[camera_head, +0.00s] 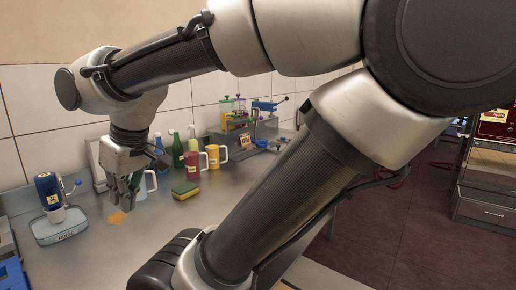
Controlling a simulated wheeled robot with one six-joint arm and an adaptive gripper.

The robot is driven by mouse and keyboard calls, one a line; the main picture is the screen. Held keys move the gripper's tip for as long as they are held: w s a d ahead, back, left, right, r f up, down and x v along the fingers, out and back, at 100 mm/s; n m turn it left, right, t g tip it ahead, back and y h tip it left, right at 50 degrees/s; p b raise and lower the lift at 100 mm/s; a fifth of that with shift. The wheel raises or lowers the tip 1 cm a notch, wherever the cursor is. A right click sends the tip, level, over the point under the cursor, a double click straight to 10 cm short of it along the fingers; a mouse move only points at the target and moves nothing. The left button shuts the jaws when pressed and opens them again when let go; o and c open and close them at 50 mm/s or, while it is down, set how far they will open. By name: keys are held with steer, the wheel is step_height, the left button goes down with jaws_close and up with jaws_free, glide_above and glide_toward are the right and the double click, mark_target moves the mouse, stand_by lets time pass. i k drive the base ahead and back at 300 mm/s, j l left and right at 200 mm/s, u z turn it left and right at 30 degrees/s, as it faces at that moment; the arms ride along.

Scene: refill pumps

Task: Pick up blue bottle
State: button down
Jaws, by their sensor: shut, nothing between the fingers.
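A dark blue bottle-shaped container (46,188) with a pale label stands at the left of the counter, slightly tilted in the picture. A small white cup (57,214) is just below it in the picture, on a light blue tray or scale (58,231). My gripper (122,207) points down over the counter, to the right of the blue container and apart from it. Its fingers are shut and empty. A pale teal mug (141,189) is partly hidden behind my gripper.
A green-and-yellow sponge (186,190), red mug (192,165), orange mug (214,156) and green bottle (178,152) stand to the right. A pump rack (240,125) is at the back. My arm hides much of the counter's right side.

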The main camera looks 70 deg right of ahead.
mark_target(48, 189)
steer(key=k+l+z, duration=0.1)
steer(key=z, duration=0.35)
steer(key=l+z, duration=0.1)
steer(key=z, duration=0.3)
steer(key=l+z, duration=0.1)
steer(key=z, duration=0.3)
steer(key=k+l+z, duration=0.1)
steer(key=z, duration=0.3)
steer(key=l+z, duration=0.1)
steer(key=z, duration=0.3)
steer(key=u, duration=1.8)
steer(key=i+l+z, duration=0.1)
steer(key=i+z, duration=0.2)
steer(key=i, duration=0.05)
